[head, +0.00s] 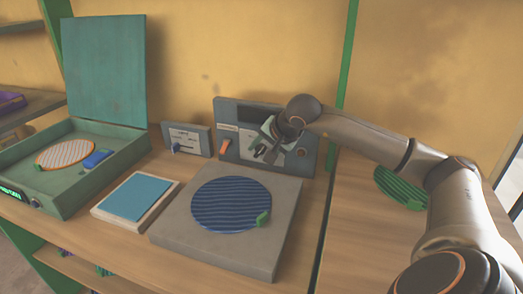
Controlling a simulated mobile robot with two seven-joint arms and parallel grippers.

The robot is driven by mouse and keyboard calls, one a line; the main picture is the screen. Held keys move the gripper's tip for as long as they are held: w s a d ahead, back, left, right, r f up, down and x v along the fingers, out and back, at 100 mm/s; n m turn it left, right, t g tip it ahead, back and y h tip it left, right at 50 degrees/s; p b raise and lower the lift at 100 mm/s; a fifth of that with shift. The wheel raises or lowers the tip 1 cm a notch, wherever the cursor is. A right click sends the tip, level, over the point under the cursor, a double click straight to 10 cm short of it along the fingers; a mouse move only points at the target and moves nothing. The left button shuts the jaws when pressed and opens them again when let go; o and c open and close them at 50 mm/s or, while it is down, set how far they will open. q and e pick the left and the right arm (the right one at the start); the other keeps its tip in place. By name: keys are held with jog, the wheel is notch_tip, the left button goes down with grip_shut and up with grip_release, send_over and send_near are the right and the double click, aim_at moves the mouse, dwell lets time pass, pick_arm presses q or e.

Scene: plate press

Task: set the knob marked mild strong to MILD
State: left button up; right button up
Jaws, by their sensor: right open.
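A grey upright panel (248,106) stands at the back of the bench. It carries an orange switch (225,146) at its left, a pale face partly covered by my gripper, and a small round knob (301,152) at its right. The lettering is too small to read, so I cannot tell which control is marked mild strong. My right gripper (262,152) is open in front of the pale face, with its fingers pointing down and left. Whether it touches anything there is unclear. My left gripper is out of view.
A smaller panel (198,133) with a blue lever stands to the left. In front lie a grey block (225,250) with a blue striped disc (231,203), and a blue pad (137,196). An open green press (105,70) stands at left. A green disc (398,187) lies at right.

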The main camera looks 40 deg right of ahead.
grip_shut()
dwell(0.3)
dwell(0.3)
